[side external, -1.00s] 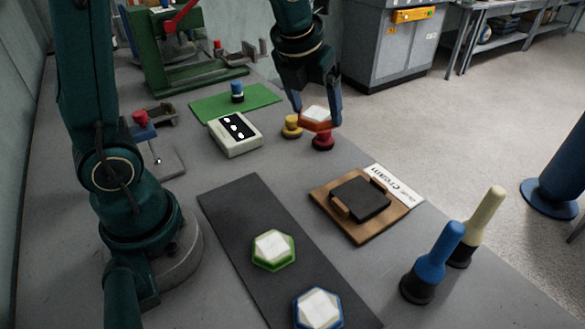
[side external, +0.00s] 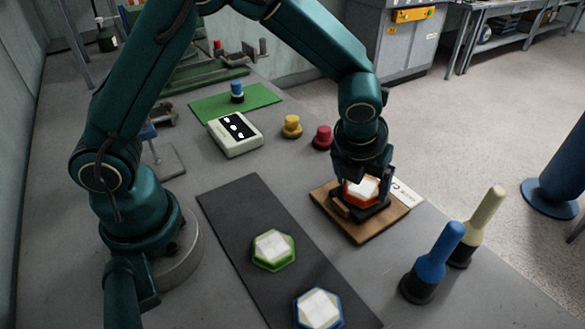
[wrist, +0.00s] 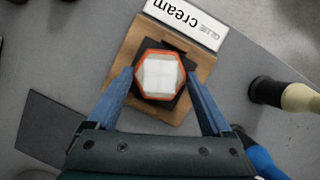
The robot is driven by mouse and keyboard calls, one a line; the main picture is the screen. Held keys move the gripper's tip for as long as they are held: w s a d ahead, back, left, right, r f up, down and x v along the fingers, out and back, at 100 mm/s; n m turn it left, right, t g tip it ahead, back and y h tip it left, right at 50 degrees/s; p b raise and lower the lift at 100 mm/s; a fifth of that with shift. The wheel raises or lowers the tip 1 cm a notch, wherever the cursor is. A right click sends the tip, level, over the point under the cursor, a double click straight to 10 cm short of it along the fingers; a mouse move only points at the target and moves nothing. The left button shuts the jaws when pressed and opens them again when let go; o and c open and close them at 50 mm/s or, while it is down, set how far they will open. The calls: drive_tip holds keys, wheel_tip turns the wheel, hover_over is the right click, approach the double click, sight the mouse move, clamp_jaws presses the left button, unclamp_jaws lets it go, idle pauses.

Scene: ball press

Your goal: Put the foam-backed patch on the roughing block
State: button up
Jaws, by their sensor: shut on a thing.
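An orange-edged hexagonal patch with a white top (side external: 361,189) is held in my gripper (side external: 362,194). It also shows in the wrist view (wrist: 159,74), between the two blue fingers. The dark roughing block (wrist: 177,44) lies on a brown wooden board (side external: 345,233) and is mostly hidden beneath the patch and my gripper. The patch is over the block; whether they touch, I cannot tell.
A white label strip (wrist: 188,20) lies along the board. Green-edged (side external: 273,250) and blue-edged (side external: 318,308) hexagonal pieces sit on a dark mat (side external: 237,205). Blue (side external: 434,260) and cream (side external: 482,222) handled tools stand to the right.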

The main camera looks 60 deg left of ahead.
drive_tip(key=shift+f, duration=0.3)
drive_tip(key=o, duration=1.1)
drive_tip(key=shift+r, duration=0.1)
drive_tip(key=v, duration=1.2)
drive_tip(key=s+a+n+h, duration=0.1)
drive_tip(key=s+a+n, duration=0.3)
drive_tip(key=n, duration=1.1)
drive_tip(key=s+a+r+n+t, duration=0.1)
drive_tip(key=s+a+n, duration=0.3)
drive_tip(key=s+n, duration=0.5)
drive_tip(key=n, duration=0.7)
drive_tip(key=shift+s+r+h, duration=0.25)
drive_tip(key=shift+s+h, duration=0.1)
drive_tip(key=shift+h, duration=0.05)
